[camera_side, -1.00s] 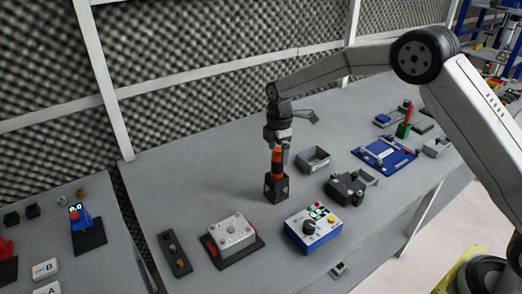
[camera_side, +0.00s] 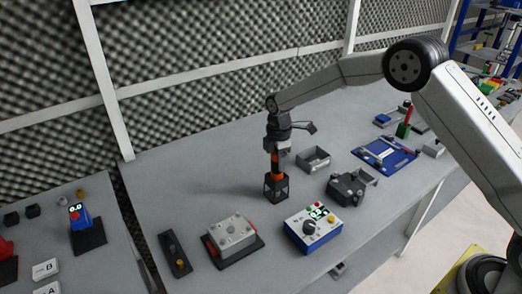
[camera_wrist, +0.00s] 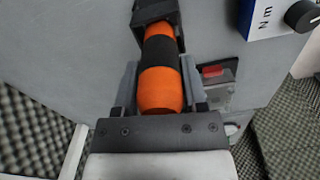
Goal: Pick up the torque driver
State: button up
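The torque driver, with an orange and black handle, stands upright in a black open-framed holder (camera_side: 276,187) near the middle of the bench. In the side view the orange handle (camera_side: 275,167) shows just under and between my fingers. My gripper (camera_side: 278,160) points down over it. In the wrist view the driver (camera_wrist: 160,85) lies between the two grey fingers of my gripper (camera_wrist: 160,78), one on each side. The fingers look open, with narrow gaps beside the handle. The driver's lower part is hidden in the holder.
A grey box with red sides (camera_side: 232,235) stands front left, and a blue-and-white meter box (camera_side: 313,229) front right. A grey bin (camera_side: 313,159) and a dark fixture (camera_side: 346,188) stand to the right. The bench left of the holder is clear.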

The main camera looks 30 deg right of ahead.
grip_shut()
jog(key=shift+r, duration=0.15)
jog(key=shift+r, duration=5.05)
notch_tip(320, 180, up, 9)
jog(key=shift+f, duration=0.2)
